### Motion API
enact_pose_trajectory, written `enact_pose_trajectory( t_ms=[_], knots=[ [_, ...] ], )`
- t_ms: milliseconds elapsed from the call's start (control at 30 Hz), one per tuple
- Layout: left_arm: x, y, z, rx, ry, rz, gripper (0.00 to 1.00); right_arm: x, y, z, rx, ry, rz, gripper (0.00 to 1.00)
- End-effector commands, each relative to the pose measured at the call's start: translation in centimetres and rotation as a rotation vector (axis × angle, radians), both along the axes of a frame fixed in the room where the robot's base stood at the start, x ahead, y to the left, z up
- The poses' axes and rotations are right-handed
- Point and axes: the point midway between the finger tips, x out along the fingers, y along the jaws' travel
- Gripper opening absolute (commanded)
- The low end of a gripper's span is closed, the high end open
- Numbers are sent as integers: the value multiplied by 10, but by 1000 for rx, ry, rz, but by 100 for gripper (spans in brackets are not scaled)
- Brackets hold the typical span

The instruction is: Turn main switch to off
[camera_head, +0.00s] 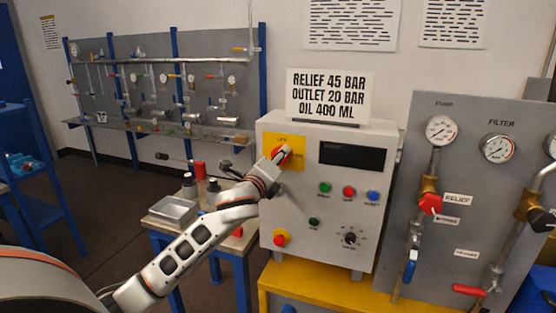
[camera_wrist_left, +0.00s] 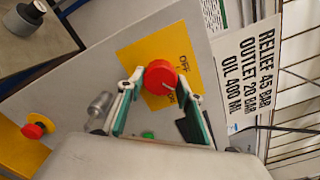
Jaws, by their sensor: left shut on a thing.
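The main switch is a round red knob (camera_wrist_left: 161,78) on a yellow plate (camera_wrist_left: 186,52) marked OFF, with a second word partly covered. In the head view the yellow plate (camera_head: 294,153) sits at the upper left of the light grey control box (camera_head: 325,220), and the red knob (camera_head: 281,155) is partly behind my left gripper (camera_head: 274,162). In the left wrist view my left gripper (camera_wrist_left: 160,92) has its two fingers on either side of the red knob, shut on it. A white line on the knob points sideways, between the two words. My right gripper is not in view.
The box also carries a dark display (camera_head: 352,155), several coloured buttons, a black dial (camera_head: 350,239) and a red button on yellow (camera_head: 281,238). A gauge panel (camera_head: 470,200) with pipes and valves stands close on the right. A small table (camera_head: 165,225) with a metal tray (camera_head: 174,210) is left.

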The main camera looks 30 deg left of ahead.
Motion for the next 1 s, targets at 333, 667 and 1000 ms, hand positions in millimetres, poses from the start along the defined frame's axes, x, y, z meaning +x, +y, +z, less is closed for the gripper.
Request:
enact_pose_trajectory(
  t_ms=[333,667,1000],
  knots=[
    [0,0,0,-326,-78,1,14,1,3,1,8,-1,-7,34],
    [0,0,1,-622,-149,1,14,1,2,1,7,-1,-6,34],
    [0,-1,1,-853,-204,0,14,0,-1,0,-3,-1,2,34]
  ],
)
